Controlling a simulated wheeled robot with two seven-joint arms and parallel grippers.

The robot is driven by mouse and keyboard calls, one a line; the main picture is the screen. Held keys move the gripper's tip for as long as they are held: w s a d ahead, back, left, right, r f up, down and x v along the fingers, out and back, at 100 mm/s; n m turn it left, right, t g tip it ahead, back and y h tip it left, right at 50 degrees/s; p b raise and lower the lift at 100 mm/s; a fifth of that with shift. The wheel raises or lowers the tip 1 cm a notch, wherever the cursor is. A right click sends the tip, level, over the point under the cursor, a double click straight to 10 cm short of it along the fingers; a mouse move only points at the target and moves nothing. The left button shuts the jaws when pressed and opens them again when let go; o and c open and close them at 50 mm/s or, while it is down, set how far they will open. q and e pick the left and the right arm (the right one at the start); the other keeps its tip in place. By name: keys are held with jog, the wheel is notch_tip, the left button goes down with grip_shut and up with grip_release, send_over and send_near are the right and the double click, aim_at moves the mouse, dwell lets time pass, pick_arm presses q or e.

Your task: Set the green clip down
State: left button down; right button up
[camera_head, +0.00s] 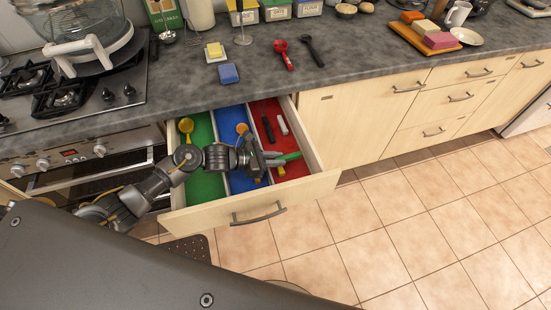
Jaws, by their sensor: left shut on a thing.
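My left gripper (274,159) reaches in from the left over the open drawer (250,212). It is shut on the green clip (290,156), which sticks out to the right of the fingers over the red compartment (292,143). The gripper hides part of the clip, and I cannot tell whether the clip touches the drawer floor. The drawer also has a green compartment (204,186) on the left and a blue compartment (230,122) in the middle. My right gripper is not in view.
A yellow spoon (186,127) lies in the green compartment. On the counter are a blue sponge (228,74), red tongs (284,54) and a black utensil (313,51). The stove stands left.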

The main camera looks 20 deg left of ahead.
pick_arm(q)
jog(key=shift+f, duration=0.2)
jog(key=c, duration=1.3)
grip_release()
jog(key=shift+c, duration=0.2)
jog(key=shift+r, duration=0.15)
jog(key=shift+r, duration=0.2)
jog(key=v, duration=0.3)
jog(key=b+v, duration=0.1)
jog(key=v, duration=0.3)
jog(key=b+v, duration=0.1)
jog(key=v, duration=0.2)
jog(key=shift+s+a+f, duration=0.15)
jog(key=shift+s+a, duration=0.05)
jog(key=shift+a, duration=0.1)
jog(key=shift+s+a+r, duration=0.3)
jog(key=shift+a+r, duration=0.1)
jog(key=shift+a, duration=0.1)
